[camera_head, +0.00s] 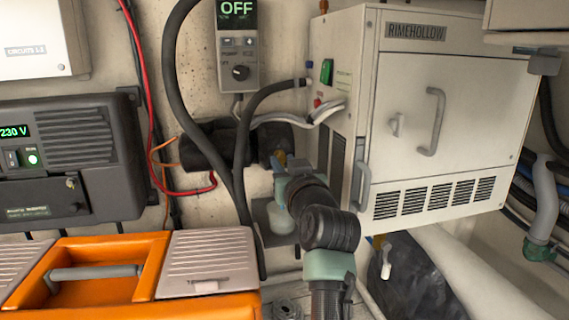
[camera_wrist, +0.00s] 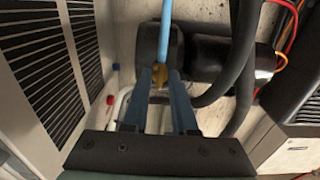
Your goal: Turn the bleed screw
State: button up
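A small brass-coloured fitting, likely the bleed screw (camera_wrist: 160,76), shows in the wrist view on the end of a dark cylindrical unit (camera_wrist: 200,60) on the wall. In the head view the brass piece (camera_head: 279,157) is small and partly covered by my arm. My gripper (camera_wrist: 163,80) reaches to it with its two blue-grey fingers, one on each side of the brass piece. The fingers stand apart, with a narrow gap at the tips. I cannot tell whether the tips press on the brass.
The white Rimehollow cabinet (camera_head: 446,75) stands close right of my arm in the head view. Black hoses (camera_head: 240,140) run down just left of it. A controller (camera_head: 237,45) reading OFF hangs above. An orange toolbox (camera_head: 130,265) and a dark 230 V unit (camera_head: 70,160) are at left.

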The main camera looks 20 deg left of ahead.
grip_shut()
jog(key=shift+m, duration=0.3)
jog(key=m+p, duration=0.1)
jog(key=m, duration=0.3)
jog(key=shift+r+p, duration=0.1)
jog(key=shift+p, duration=0.3)
jog(key=m+p, duration=0.2)
jog(key=m, duration=0.4)
jog(key=shift+a+p, duration=0.1)
jog(key=shift+p, duration=0.2)
jog(key=m+p, duration=0.3)
jog(key=m, duration=0.2)
jog(key=shift+r, duration=0.1)
jog(key=m+p, duration=0.2)
jog(key=m, duration=0.2)
jog(key=shift+p, duration=0.4)
jog(key=shift+m+p, duration=0.5)
jog(key=shift+m, duration=0.6)
jog(key=shift+f, duration=0.2)
